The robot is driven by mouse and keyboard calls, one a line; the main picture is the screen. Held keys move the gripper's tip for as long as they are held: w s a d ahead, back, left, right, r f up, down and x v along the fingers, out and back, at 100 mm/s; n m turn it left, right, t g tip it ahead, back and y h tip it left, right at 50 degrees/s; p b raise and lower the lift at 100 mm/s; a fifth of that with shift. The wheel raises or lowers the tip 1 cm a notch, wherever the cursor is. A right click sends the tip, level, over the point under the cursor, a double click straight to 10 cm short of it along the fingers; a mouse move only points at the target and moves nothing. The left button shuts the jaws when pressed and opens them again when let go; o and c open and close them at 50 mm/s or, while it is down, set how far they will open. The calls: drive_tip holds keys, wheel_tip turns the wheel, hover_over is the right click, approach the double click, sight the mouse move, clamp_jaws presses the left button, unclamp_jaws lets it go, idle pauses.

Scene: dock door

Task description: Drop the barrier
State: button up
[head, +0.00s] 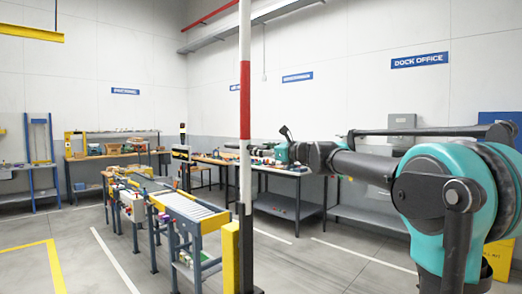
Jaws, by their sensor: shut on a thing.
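The barrier (245,100) is a red and white striped pole standing upright in the middle of the head view, running out of the top of the picture. Its lower end meets a dark post (245,250). A yellow block (230,256) stands against the post. My arm reaches in from the right, and my gripper (249,147) is at the pole just below the red band. It is shut on the pole. The fingers are small and dark here, and the pole partly hides them.
A roller conveyor (190,208) with blue-grey legs stands left of the post. Workbenches (290,170) with small items line the back wall. A blue frame (40,140) stands at the far left. Yellow (52,262) and white floor lines mark open grey floor at the front left.

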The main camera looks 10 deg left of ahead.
drive_tip(key=shift+w+d+r, duration=0.15)
drive_tip(key=shift+d, duration=0.05)
clamp_jaws()
drive_tip(key=c, duration=0.8)
unclamp_jaws()
drive_tip(key=shift+c, duration=0.2)
drive_tip(key=o, duration=1)
drive_tip(key=shift+w, duration=0.2)
drive_tip(key=shift+s, duration=0.1)
drive_tip(key=shift+c, duration=0.3)
drive_tip(key=v, duration=2)
drive_tip(key=shift+s+a, duration=0.2)
